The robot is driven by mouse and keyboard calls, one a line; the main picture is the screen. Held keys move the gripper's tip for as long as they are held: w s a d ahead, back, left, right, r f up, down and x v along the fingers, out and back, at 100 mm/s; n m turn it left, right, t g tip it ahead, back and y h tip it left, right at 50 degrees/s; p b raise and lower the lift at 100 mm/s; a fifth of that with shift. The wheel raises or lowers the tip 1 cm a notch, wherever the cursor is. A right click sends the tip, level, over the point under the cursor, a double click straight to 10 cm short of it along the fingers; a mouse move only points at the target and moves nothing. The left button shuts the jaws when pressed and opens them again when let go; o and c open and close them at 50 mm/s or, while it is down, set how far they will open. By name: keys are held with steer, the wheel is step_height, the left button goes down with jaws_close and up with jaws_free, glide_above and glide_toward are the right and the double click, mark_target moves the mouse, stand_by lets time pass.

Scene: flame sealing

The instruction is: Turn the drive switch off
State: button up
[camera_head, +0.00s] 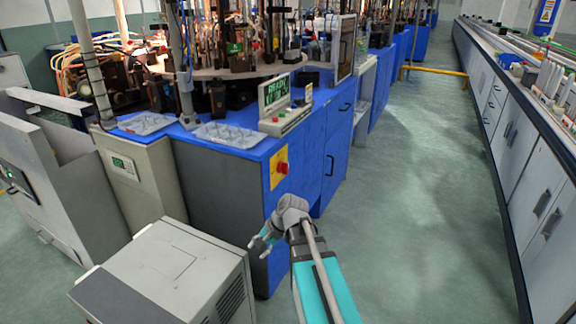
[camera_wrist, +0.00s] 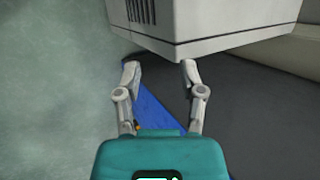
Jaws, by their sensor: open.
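My gripper (camera_head: 258,246) is open and empty. In the head view it is below and slightly left of the red switch, apart from it. In the wrist view my gripper (camera_wrist: 159,68) has its two fingers spread below the edge of a grey box; the red switch does not show there.
The grey box (camera_head: 165,270) with a vented side stands close to my gripper's left; it also shows in the wrist view (camera_wrist: 220,22). A control box with a lit screen (camera_head: 284,120) sits on the blue cabinet. The aisle floor (camera_head: 420,190) to the right is clear.

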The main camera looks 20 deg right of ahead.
steer(key=w+d+r+m+t+y, duration=0.2)
steer(key=w+d+r+m+t, duration=0.1)
steer(key=d+m, duration=0.25)
steer(key=w+d+r+m+t+y, duration=0.2)
steer(key=w+d+r+m, duration=0.15)
steer(key=d, duration=0.25)
steer(key=m+t+y, duration=0.1)
steer(key=m+t, duration=0.6)
steer(key=m, duration=0.3)
glide_toward(288, 164)
steer(key=v, duration=0.4)
steer(key=shift+w+d, duration=0.1)
steer(key=shift+w, duration=0.2)
steer(key=shift+w+n, duration=0.1)
steer(key=shift+n, duration=0.2)
steer(key=x, duration=1.3)
steer(key=shift+w+a+f, duration=0.2)
steer(key=shift+a, duration=0.15)
jaws_close()
steer(key=shift+d, duration=0.15)
